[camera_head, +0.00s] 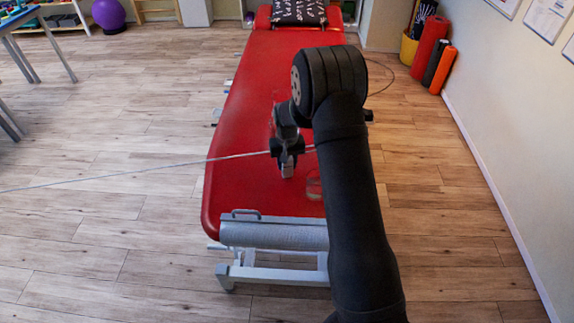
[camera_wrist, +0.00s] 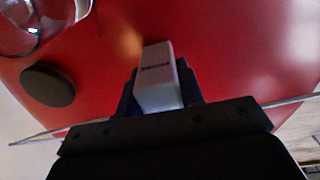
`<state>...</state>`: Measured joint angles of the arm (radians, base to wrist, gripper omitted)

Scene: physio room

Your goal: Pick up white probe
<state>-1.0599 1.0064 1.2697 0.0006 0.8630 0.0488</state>
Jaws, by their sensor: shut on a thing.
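The white probe (camera_wrist: 157,75) is a pale, block-like piece with a dark mark on its face. In the wrist view it stands between the dark fingers of my gripper (camera_wrist: 160,98), which is shut on it. In the head view my gripper (camera_head: 287,158) is over the near part of the red treatment table (camera_head: 238,170). I cannot tell whether the probe touches the table.
A clear glass-like object (camera_wrist: 45,22) and a black disc (camera_wrist: 47,85) are near the gripper in the wrist view. A thin grey cable (camera_head: 140,172) runs left from the gripper. Rolled mats (camera_head: 430,45) stand by the right wall. The floor left is mostly clear.

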